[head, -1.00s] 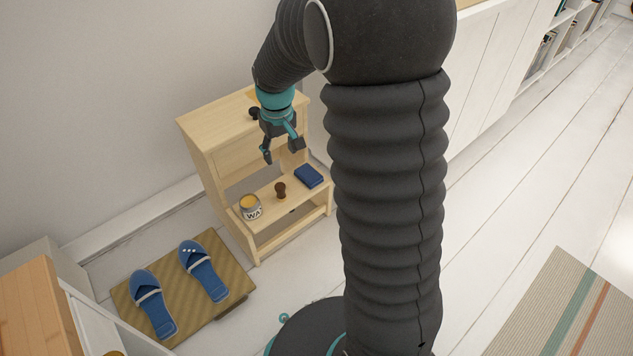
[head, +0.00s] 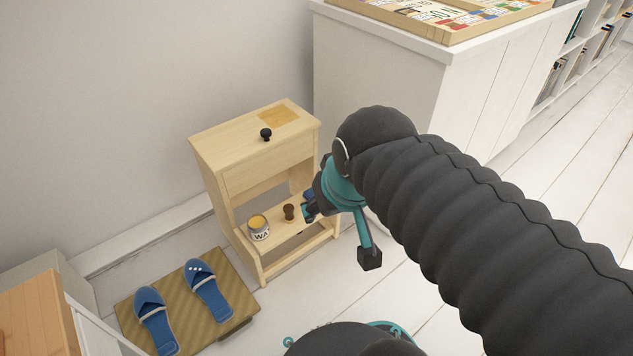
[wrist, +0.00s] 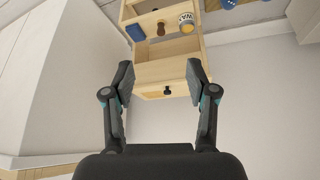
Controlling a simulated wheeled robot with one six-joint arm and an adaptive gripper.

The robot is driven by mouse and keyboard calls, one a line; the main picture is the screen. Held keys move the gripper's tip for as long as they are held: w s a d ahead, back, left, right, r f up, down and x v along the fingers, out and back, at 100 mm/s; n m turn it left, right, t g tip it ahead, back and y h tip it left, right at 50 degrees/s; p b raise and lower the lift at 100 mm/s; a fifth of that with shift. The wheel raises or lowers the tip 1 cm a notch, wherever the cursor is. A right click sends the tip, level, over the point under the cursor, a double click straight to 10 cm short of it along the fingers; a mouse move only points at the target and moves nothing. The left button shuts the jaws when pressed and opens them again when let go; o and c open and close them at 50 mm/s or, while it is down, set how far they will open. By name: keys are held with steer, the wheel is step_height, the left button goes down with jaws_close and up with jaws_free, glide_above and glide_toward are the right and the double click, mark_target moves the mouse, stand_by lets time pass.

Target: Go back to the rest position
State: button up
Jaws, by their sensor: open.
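My gripper (head: 338,234) is open and empty, with its fingers spread beside the right side of the small wooden stand (head: 268,172) in the head view. In the wrist view, both fingers of my gripper (wrist: 160,78) are apart with nothing between them. The stand (wrist: 165,71) appears upside down beyond the fingertips there. My arm reaches in from the lower right in the head view. My gripper partly hides a blue block (head: 309,193) on the stand's shelf; the block shows clearly in the wrist view (wrist: 136,32).
The shelf holds a tin (head: 260,229) and a brown stamp-like object (head: 289,212). A black knob (head: 266,133) is on the stand's upper part. Blue slippers (head: 207,291) lie on a mat (head: 239,309). A white cabinet (head: 385,85) stands behind. Floor at right is clear.

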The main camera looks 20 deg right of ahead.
steer(key=shift+s, duration=0.6)
step_height(320, 180, up, 6)
steer(key=p, duration=0.6)
